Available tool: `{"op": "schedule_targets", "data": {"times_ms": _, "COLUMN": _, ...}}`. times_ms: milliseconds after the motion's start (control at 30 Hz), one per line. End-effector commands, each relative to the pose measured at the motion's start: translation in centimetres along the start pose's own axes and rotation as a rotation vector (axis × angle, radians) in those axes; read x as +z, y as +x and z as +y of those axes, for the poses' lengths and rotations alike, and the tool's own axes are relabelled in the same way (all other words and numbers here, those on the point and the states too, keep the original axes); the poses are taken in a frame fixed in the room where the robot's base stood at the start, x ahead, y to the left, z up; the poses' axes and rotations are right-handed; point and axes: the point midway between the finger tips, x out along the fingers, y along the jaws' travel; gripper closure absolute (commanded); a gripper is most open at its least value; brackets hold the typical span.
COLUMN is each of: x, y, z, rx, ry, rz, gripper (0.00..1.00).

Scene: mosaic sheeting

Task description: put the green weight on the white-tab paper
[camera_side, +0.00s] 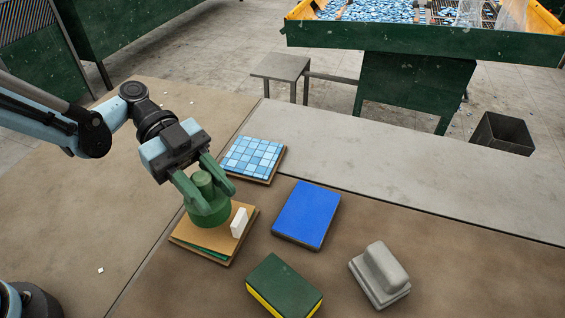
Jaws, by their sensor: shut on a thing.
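The green weight (209,212) is a round block with a knob on top. My gripper (203,180) is shut on its knob, with one green finger on each side. The weight is upright over the tan white-tab paper (186,233), left of the upright white tab (239,222). The paper lies on a low stack with a green layer showing beneath it. The weight hides part of the paper, and I cannot tell whether it touches it.
A blue mosaic sheet (252,158) lies behind the stack. A blue pad (306,213) lies to the right. A green and yellow sponge-like block (284,287) and a grey handled block (379,274) are in front.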

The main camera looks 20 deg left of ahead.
Motion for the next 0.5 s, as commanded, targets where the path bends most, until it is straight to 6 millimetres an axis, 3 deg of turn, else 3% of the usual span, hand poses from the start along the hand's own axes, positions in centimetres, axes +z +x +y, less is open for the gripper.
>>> {"op": "schedule_targets", "data": {"times_ms": 200, "x": 2.3, "y": 1.0, "z": 0.0, "rx": 0.000, "ry": 0.000, "rz": 0.002, "gripper": 1.00}}
{"op": "schedule_targets", "data": {"times_ms": 500, "x": 2.8, "y": 1.2, "z": 0.0, "rx": 0.000, "ry": 0.000, "rz": 0.002, "gripper": 1.00}}
